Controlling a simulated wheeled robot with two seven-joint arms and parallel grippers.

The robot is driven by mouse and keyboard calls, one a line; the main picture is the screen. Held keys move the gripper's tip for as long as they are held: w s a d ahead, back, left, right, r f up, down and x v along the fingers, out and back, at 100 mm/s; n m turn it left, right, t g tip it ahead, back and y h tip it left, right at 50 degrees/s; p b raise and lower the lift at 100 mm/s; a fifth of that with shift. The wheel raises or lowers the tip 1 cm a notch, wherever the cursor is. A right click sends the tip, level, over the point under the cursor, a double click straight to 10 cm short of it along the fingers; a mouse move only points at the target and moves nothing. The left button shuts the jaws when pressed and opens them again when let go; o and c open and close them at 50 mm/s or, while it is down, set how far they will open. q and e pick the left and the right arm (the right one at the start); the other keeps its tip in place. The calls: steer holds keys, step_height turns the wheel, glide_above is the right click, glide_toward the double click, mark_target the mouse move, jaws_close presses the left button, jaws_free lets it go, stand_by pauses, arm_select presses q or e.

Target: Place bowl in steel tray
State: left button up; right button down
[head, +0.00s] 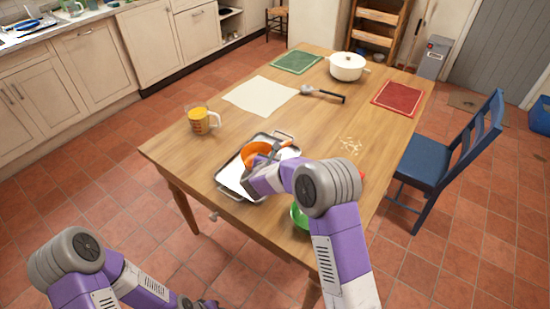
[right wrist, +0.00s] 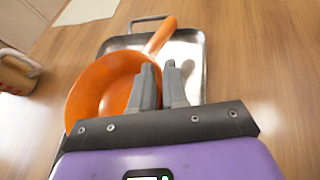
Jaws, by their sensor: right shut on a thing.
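The steel tray (head: 228,188) lies near the front edge of the wooden table; it also shows in the right wrist view (right wrist: 192,50). An orange pan-shaped bowl with a handle (head: 256,150) is over the tray, and in the right wrist view (right wrist: 95,85) it overlaps the tray's left rim. I cannot tell whether it rests on the tray. My right gripper (head: 268,160) is shut on the orange bowl's rim, its fingers (right wrist: 160,72) at the near right side. A green bowl (head: 299,216) is partly hidden behind my right arm. My left gripper (head: 200,303) is low at the bottom edge, its fingers unclear.
A measuring jug with orange contents (head: 199,122) stands left of the tray. A white mat (head: 258,95), a ladle (head: 325,95), a white pot (head: 347,65), a green mat (head: 295,62) and a red mat (head: 397,98) lie farther back. A blue chair (head: 435,166) is at the right.

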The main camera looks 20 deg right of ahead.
steer(key=c, duration=1.1)
jaws_free()
steer(key=shift+s+a+r, duration=0.15)
steer(key=shift+r, duration=0.05)
steer(key=p+v, duration=0.2)
steer(key=v, duration=0.9)
steer(key=shift+s+a, duration=0.1)
steer(key=shift+s, duration=0.2)
steer(key=shift+p, duration=0.3)
